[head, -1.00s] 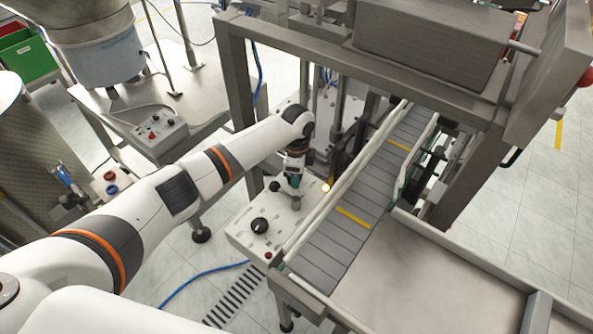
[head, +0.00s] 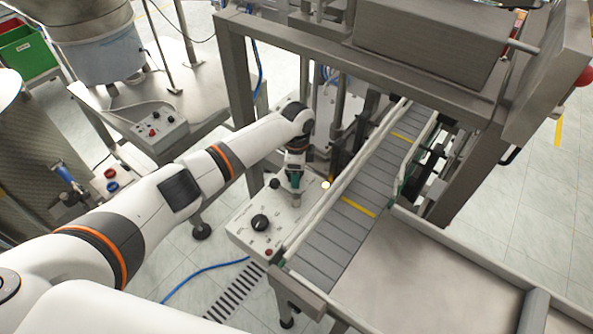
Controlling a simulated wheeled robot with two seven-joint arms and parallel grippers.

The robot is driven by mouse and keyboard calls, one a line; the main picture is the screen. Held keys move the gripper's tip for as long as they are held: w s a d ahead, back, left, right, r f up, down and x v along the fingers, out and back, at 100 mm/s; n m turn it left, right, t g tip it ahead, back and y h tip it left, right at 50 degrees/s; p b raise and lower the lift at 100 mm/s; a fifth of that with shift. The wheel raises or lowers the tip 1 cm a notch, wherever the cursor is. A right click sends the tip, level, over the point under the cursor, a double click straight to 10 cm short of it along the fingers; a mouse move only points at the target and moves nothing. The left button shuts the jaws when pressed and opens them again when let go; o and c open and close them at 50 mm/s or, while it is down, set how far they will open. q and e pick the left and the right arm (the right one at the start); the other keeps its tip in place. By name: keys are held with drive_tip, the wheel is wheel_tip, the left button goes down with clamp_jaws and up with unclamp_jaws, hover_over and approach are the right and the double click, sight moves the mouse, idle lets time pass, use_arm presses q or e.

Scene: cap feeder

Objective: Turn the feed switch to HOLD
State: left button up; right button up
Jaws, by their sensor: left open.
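A light control panel (head: 243,236) stands beside the conveyor. It has a large black rotary knob (head: 260,222) at its near end and a smaller dark knob (head: 274,184) farther back. The labels are too small to read, so I cannot tell which knob is the feed switch. My left gripper (head: 296,196) points down over the far part of the panel, just right of the smaller knob and apart from the large one. It is open, with no object visible in it. The arm and wrist hide some of the panel's far end. My right gripper is out of view.
The conveyor belt (head: 335,235) with yellow stripes runs right of the panel behind a pale rail. A steel frame post (head: 236,80) rises behind my arm. A steel tray (head: 430,275) lies at the right.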

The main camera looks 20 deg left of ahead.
use_arm(q)
drive_tip(key=shift+r, duration=0.1)
wheel_tip(320, 180, up, 12)
drive_tip(key=b, duration=0.3)
drive_tip(key=shift+b, duration=0.35)
drive_tip(key=shift+f, duration=0.2)
